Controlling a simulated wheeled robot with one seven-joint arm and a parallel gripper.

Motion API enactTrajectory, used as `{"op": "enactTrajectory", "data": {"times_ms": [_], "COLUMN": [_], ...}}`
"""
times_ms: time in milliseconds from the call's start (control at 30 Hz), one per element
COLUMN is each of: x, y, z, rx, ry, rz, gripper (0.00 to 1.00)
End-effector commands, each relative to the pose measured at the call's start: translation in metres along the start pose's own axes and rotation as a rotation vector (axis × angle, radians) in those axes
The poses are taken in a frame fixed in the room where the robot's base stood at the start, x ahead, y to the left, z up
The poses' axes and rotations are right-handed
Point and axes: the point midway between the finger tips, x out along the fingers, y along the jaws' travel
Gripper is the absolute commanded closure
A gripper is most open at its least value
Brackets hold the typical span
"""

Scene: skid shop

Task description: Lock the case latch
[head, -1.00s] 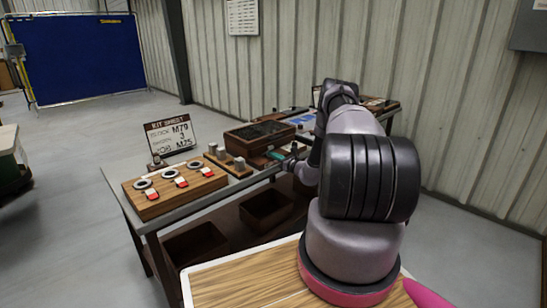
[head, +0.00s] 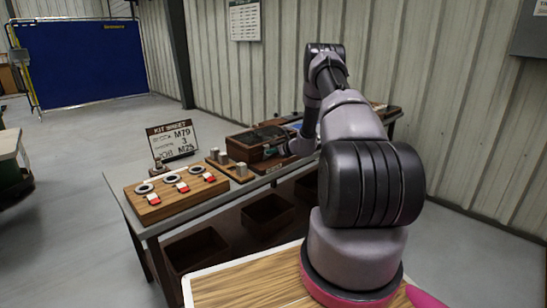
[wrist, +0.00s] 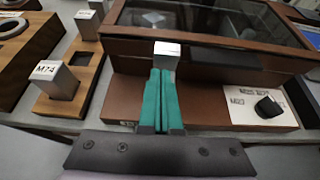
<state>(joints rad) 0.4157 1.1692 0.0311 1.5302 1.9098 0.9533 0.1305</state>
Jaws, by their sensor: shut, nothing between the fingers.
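The case (head: 258,139) is a dark brown wooden box with a glass-topped lid, and the lid looks shut. In the wrist view its front wall (wrist: 130,54) stands on a brown base board. A silver metal piece (wrist: 167,48), apparently the latch, sits at the middle of the case front. My gripper (wrist: 160,72) has teal fingers pressed together, empty. The fingertips are right at the lower edge of the silver piece; I cannot tell whether they touch it. In the head view the fingers are not clearly seen against the case and my arm.
A white card (wrist: 240,112) with a dark knob lies at right. A ring board (head: 176,197) and a kit sheet sign (head: 173,139) are farther left on the bench.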

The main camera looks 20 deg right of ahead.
Motion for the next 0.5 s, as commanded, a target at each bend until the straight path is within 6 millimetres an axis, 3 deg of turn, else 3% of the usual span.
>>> {"op": "enactTrajectory", "data": {"times_ms": [500], "x": [-0.0040], "y": [-0.0007], "z": [0.0053], "rx": [0.001], "ry": [-0.001], "rz": [0.000], "gripper": [1.00]}}
